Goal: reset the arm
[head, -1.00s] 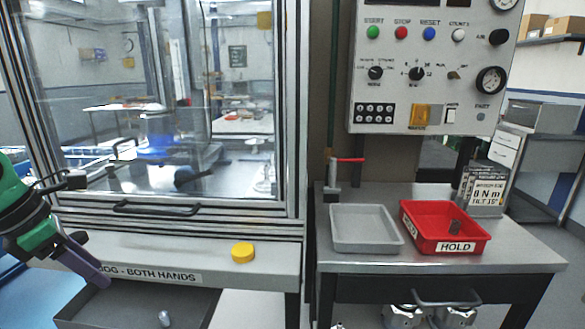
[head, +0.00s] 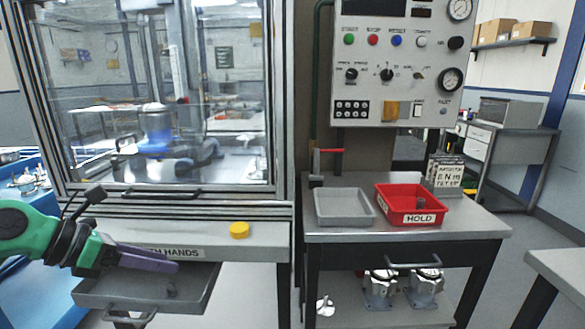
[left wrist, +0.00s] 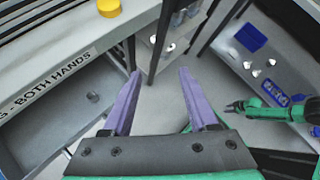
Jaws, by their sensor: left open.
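My left arm comes in from the left in the head view. Its purple-fingered gripper (head: 172,264) hangs over the open grey drawer below the glazed cabinet, pointing right. In the left wrist view the two fingers (left wrist: 160,72) stand apart with nothing between them. Another green arm with a dark gripper (left wrist: 235,106) shows at the right of the left wrist view. It looks like my right arm; its jaws are too small to judge.
The open drawer (head: 88,299) holds a small grey piece (head: 171,290). A yellow button (head: 239,230) sits on the ledge. A grey tray (head: 322,216) and a red HOLD tray (head: 384,207) stand on the steel bench (head: 450,225). A second table (head: 565,268) juts in at right.

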